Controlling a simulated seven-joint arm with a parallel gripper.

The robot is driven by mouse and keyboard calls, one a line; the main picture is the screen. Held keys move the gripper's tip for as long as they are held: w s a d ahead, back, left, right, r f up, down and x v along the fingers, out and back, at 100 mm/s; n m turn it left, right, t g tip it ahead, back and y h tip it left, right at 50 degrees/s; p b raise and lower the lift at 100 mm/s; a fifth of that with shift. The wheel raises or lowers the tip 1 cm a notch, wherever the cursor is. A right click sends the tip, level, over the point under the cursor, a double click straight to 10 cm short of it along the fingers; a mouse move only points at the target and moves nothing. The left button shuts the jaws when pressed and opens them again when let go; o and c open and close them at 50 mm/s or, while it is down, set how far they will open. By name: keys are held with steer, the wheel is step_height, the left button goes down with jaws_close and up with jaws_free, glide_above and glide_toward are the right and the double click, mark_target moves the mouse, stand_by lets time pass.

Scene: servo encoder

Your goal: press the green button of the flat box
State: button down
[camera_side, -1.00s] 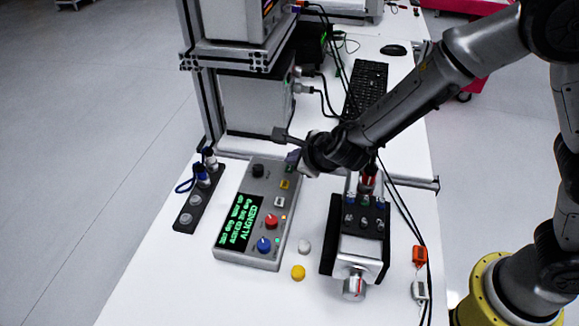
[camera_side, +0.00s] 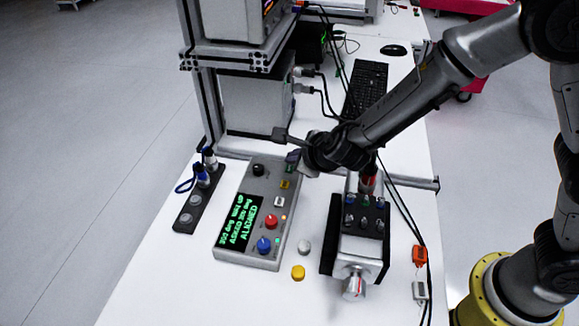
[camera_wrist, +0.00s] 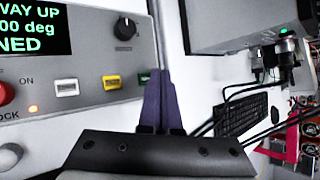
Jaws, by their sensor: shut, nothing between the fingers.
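The flat grey box (camera_side: 250,255) lies on the white table, with a green-lit text display reading "ALIGNED", a black knob, and white, yellow, red and blue controls. Its green button (camera_wrist: 143,77) shows in the wrist view beside the yellow button, partly hidden by my fingers. My gripper (camera_wrist: 160,76) is shut and empty, its dark purple fingertips together at the green button. In the side view my gripper (camera_side: 292,157) is over the far right corner of the box. I cannot tell whether the tips touch the button.
A metal-framed servo unit (camera_side: 362,250) stands right of the box. A dark strip with a cable and connectors (camera_side: 190,215) lies left. White and yellow caps (camera_side: 298,272) sit near the box. A shelf frame (camera_side: 200,80), keyboard (camera_side: 366,90) and cables are behind.

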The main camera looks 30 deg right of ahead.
steer(key=shift+f, duration=0.1)
stand_by(0.5)
steer(key=shift+f, duration=0.3)
steer(key=shift+f, duration=0.5)
stand_by(0.9)
steer(key=shift+r, duration=0.85)
steer(key=shift+r, duration=0.1)
steer(key=shift+r, duration=2.45)
